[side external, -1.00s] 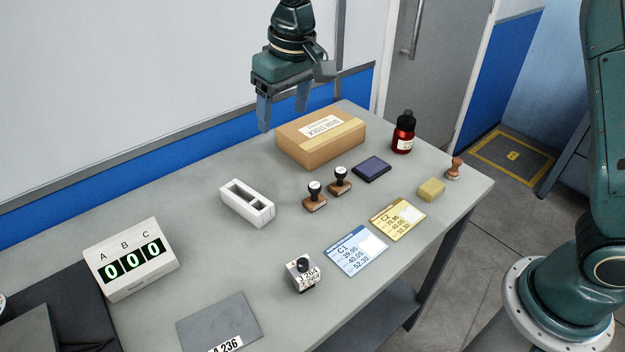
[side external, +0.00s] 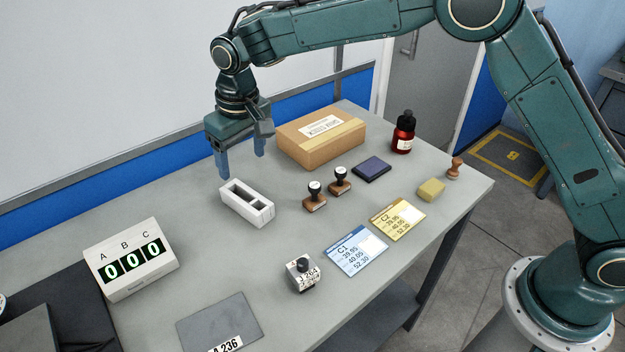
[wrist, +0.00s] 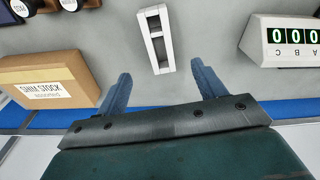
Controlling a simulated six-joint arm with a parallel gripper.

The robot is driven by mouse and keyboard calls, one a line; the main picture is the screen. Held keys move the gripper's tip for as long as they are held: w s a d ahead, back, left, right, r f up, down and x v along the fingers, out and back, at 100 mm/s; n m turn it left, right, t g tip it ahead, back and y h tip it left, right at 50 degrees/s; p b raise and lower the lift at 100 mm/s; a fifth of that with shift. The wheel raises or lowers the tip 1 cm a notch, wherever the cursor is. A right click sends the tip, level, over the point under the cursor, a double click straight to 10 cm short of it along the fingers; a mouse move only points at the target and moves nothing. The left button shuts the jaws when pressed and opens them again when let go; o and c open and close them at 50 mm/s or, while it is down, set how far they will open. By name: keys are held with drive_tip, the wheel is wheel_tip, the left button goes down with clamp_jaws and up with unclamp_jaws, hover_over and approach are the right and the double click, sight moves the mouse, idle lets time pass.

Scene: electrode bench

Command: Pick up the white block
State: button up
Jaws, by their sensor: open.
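The white block (side external: 247,204) lies on the grey bench in the side view, left of the stamps. It is long, with dark rectangular openings in its top. It also shows in the wrist view (wrist: 153,40), ahead of the fingertips and between their lines. My gripper (side external: 241,165) is open and empty, its fingers pointing down. In the side view it hangs above and behind the block's far end. The blue-grey fingers (wrist: 160,80) stand wide apart in the wrist view. No contact with the block shows.
A cardboard box (side external: 320,138) stands to the right of my gripper. Two stamps (side external: 327,190) stand right of the block. A counter display (side external: 131,260) stands to the left. A metal numbering device (side external: 303,275) and cards (side external: 356,251) lie nearer. Bare bench surrounds the block.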

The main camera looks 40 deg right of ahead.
hover_over(245, 196)
drive_tip(key=s, duration=0.3)
drive_tip(key=shift+w+a+f, duration=0.1)
drive_tip(key=shift+a+f, duration=0.05)
drive_tip(key=shift+f, duration=1.6)
drive_tip(key=shift+w+a+f, duration=0.1)
drive_tip(key=shift+a+f, duration=0.05)
drive_tip(key=shift+f, duration=1.6)
drive_tip(key=shift+w+f, duration=0.15)
drive_tip(key=shift+f, duration=1.15)
drive_tip(key=shift+w+f, duration=0.1)
drive_tip(key=shift+f, duration=1.15)
drive_tip(key=c, duration=1.3)
drive_tip(key=shift+r, duration=0.2)
wheel_tip(245, 196, up, 20)
drive_tip(key=shift+f, duration=0.1)
